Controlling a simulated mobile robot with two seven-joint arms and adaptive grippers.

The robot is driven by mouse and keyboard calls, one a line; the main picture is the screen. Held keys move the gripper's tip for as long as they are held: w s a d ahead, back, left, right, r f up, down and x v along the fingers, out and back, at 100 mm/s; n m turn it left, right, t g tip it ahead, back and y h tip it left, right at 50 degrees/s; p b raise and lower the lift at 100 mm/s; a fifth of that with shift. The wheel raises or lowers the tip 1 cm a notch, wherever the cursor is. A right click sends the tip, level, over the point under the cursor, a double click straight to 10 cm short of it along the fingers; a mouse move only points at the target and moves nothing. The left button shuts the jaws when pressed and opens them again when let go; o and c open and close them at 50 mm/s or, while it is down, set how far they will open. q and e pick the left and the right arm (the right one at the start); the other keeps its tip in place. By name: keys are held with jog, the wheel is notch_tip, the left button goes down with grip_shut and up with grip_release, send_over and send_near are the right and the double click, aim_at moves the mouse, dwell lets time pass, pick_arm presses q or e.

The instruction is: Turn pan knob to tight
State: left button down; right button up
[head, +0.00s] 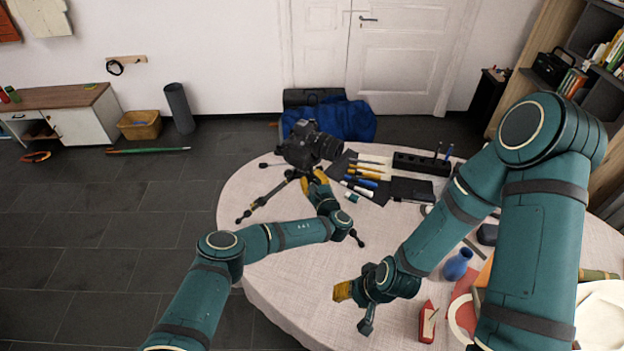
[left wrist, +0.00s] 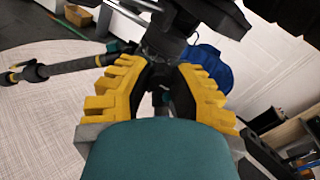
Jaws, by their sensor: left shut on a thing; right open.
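A black camera (head: 310,146) sits on top of a small tripod (head: 262,200) on the round table. The tripod's legs are spread on the cloth. My left gripper (head: 314,181) is at the tripod head just below the camera, shut on a part there. In the left wrist view, the yellow fingers (left wrist: 158,85) close around a dark part of the tripod head (left wrist: 165,45). The pan knob itself is hidden between the fingers or too dark to make out. My right gripper (head: 352,306) is open and empty over the table's front, away from the tripod.
The round table (head: 285,275) has a pale cloth. Brushes and pens (head: 364,180) lie right of the tripod, beside a black holder (head: 420,163). A blue vase (head: 457,264) and a red item (head: 428,322) stand near my right arm. The cloth's front left is clear.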

pick_arm(q)
jog(key=c, duration=0.8)
grip_release()
jog(key=v, duration=1.2)
